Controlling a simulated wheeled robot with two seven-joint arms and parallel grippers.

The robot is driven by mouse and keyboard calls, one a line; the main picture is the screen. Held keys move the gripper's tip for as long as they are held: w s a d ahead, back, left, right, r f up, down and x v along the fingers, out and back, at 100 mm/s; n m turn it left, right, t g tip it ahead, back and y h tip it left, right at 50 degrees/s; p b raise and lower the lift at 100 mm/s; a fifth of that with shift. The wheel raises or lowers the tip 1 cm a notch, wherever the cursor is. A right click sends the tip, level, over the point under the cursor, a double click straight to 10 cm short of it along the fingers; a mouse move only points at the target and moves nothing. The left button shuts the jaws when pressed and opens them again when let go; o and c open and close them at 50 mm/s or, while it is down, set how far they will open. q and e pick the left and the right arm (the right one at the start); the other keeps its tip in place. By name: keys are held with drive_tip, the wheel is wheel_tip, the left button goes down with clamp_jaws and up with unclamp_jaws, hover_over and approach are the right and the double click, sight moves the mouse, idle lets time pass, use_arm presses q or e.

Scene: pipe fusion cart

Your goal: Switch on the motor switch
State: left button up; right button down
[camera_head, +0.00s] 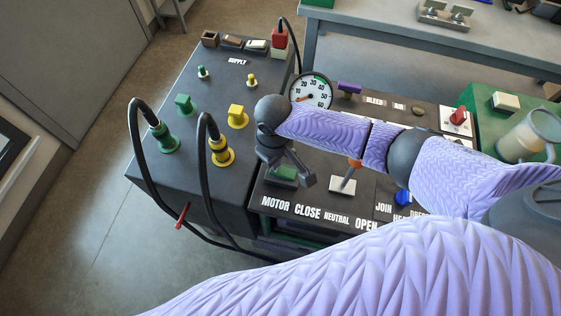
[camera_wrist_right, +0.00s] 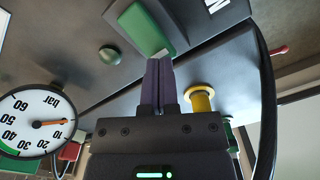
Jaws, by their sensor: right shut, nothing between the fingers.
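The motor switch is a green rocker (camera_head: 283,173) in a dark housing, above the MOTOR label (camera_head: 275,202) on the sloping front panel. In the right wrist view the green rocker (camera_wrist_right: 146,28) lies just beyond the fingertips. My right gripper (camera_head: 307,180) reaches over the panel from the right and partly covers the switch. In the wrist view its dark fingers (camera_wrist_right: 158,64) are together and empty, with tips at the rocker's near end. I cannot tell whether they touch it or which way the rocker is tipped. My left gripper is not in view.
A lever (camera_head: 346,180) stands right of the switch, near a blue knob (camera_head: 403,197). A pressure gauge (camera_head: 310,90) stands behind my wrist. Yellow (camera_head: 220,152) and green (camera_head: 164,138) connectors with black hoses rise at left. A clear jug (camera_head: 530,135) stands at right.

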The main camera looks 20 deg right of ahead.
drive_tip(key=shift+f+b, duration=0.3)
drive_tip(key=shift+f, duration=0.25)
wheel_tip(320, 180, up, 7)
drive_tip(key=p, duration=0.8)
drive_tip(key=shift+r, duration=0.15)
